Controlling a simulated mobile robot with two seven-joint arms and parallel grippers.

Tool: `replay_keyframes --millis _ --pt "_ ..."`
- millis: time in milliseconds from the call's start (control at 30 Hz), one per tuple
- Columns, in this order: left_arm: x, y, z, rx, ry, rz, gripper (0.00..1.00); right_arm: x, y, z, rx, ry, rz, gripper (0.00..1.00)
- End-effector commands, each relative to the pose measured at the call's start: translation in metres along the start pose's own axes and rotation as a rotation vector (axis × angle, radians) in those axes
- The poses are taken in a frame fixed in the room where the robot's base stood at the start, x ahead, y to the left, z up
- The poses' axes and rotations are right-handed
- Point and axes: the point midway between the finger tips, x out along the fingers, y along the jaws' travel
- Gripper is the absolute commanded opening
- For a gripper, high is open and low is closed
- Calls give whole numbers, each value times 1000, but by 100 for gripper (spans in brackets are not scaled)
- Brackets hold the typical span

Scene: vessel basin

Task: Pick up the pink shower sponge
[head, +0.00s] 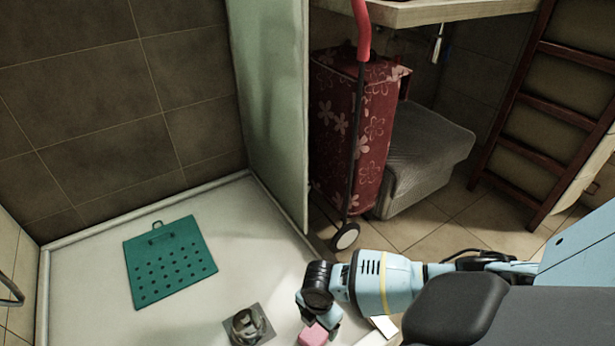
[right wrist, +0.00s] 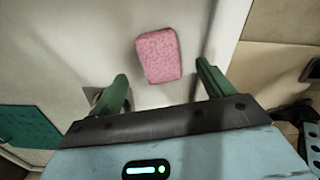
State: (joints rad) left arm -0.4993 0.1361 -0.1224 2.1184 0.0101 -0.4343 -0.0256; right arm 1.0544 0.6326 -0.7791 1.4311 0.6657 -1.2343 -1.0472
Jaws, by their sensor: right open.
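The pink shower sponge (head: 313,336) lies at the bottom edge of the head view, partly covered by my right gripper (head: 319,314). In the right wrist view the sponge (right wrist: 159,56) shows whole, a speckled pink block on the white surface. My right gripper (right wrist: 161,88) is open there, with one green finger to each side of the sponge's line. The sponge lies beyond and between the fingertips, and nothing is held. My left gripper is not in view.
A green perforated mat (head: 170,262) lies on the white shower tray (head: 85,290). A drain fitting (head: 248,325) sits left of my right gripper. A glass panel (head: 272,100) edges the tray. A red flowered trolley (head: 350,140) and a wooden ladder (head: 545,125) stand beyond.

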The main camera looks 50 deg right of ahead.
Motion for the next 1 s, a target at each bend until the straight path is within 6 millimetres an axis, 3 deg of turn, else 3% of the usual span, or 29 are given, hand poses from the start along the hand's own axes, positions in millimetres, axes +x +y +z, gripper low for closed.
replay_keyframes --millis 133,367,667,1000 --pt "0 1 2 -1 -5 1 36 2 0 0 1 0 0 80" --pt "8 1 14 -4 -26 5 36 25 0 -1 1 1 0 80" --pt "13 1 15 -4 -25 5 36 32 1 -2 1 1 0 80" --pt "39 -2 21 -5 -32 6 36 72 2 -7 2 0 -1 80"
